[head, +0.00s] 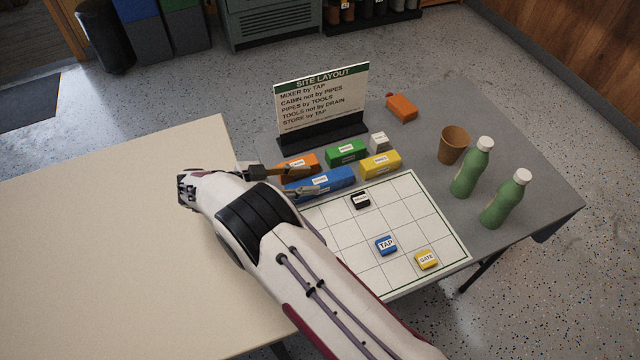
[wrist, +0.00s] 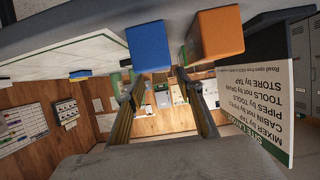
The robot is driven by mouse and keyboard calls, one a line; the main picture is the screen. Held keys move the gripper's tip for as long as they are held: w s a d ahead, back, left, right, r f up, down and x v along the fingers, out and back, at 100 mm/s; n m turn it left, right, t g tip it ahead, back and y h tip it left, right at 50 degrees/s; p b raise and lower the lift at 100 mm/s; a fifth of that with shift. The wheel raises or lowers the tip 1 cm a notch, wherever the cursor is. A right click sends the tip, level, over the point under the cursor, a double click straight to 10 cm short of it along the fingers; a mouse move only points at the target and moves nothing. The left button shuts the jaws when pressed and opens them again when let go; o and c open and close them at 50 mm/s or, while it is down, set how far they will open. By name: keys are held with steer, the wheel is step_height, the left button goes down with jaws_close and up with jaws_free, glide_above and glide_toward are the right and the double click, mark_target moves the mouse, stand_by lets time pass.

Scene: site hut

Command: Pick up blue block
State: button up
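The long blue block (head: 335,179) lies on the grey table, in front of the orange block (head: 304,162) and the green block (head: 346,151). My gripper (head: 309,180) is at its left end, with its fingers apart. In the wrist view the blue block (wrist: 150,48) shows its end just beyond and between the two fingertips (wrist: 156,78). The orange block (wrist: 218,36) is close beside the right finger. My gripper is open and holds nothing. I cannot tell whether a finger touches the blue block. Part of the blue block is hidden by my gripper in the head view.
A yellow block (head: 380,165) and a white block (head: 379,142) lie close by. A site layout sign (head: 321,95) stands behind. A gridded board (head: 420,215) with small labelled tiles lies in front. A brown cup (head: 453,146) and green bottles (head: 470,175) stand right.

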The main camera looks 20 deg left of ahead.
mark_target(316, 181)
steer(key=shift+f+x, duration=0.2)
steer(key=shift+x, duration=1.1)
steer(key=shift+f+x, duration=0.2)
steer(key=shift+x, duration=1.1)
steer(key=shift+s+a, duration=0.1)
steer(key=c, duration=1)
